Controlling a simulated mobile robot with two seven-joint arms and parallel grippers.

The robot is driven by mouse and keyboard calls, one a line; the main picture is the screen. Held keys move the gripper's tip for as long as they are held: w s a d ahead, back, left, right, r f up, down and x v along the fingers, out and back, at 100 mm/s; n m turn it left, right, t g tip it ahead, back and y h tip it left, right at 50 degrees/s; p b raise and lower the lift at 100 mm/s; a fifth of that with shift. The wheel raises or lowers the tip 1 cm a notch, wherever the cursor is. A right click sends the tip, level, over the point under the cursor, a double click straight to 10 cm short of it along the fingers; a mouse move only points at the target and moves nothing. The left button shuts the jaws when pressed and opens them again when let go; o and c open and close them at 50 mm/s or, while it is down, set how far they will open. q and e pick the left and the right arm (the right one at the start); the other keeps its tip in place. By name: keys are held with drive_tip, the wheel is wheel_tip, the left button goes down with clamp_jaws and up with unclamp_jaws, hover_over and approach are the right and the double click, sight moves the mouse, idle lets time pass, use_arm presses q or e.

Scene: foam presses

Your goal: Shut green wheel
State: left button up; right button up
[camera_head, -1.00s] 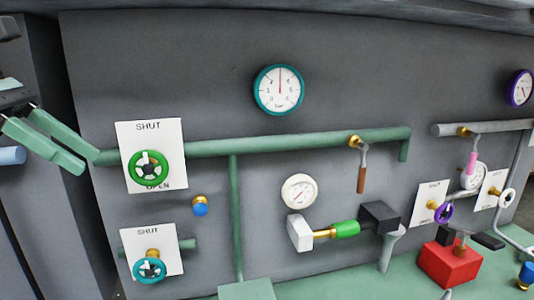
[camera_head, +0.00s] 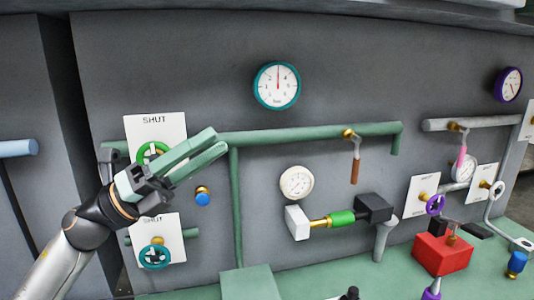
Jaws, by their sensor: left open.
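The green wheel (camera_head: 141,151) is mounted on a white plate marked SHUT (camera_head: 154,121) at the left of the grey panel. I cannot tell whether the gripper touches the wheel. My right gripper is not in view.
A teal wheel (camera_head: 155,257) on another SHUT plate (camera_head: 170,231) sits below. A green pipe (camera_head: 300,134) runs across the panel, with a teal-rimmed gauge (camera_head: 277,85) above and a white gauge (camera_head: 297,182) below.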

use_arm(q)
drive_tip(key=w+a+f+n+t+y, duration=0.2)
drive_tip(key=a+f+n+t+y, duration=0.45)
drive_tip(key=n, duration=0.75)
drive_tip(key=w+a+f+n+t+y, duration=0.3)
drive_tip(key=f+n+t+y, duration=0.5)
drive_tip(key=f+n+y, duration=0.5)
drive_tip(key=s+a+f+n+g+y, duration=0.25)
drive_tip(key=s+f+n+g, duration=0.2)
drive_tip(key=f+n, duration=0.4)
drive_tip(key=s+f+n+g, duration=0.4)
drive_tip(key=s+f+g, duration=0.9)
drive_tip(key=s+f, duration=1.05)
drive_tip(key=w+d+f+t+h, duration=0.1)
drive_tip(key=d+f+t, duration=0.3)
drive_tip(key=f, duration=0.4)
drive_tip(key=shift+w+f+t+h, duration=0.3)
drive_tip(key=shift+w+f+t, duration=0.1)
drive_tip(key=shift+w+t, duration=0.45)
drive_tip(key=shift+w+d, duration=0.1)
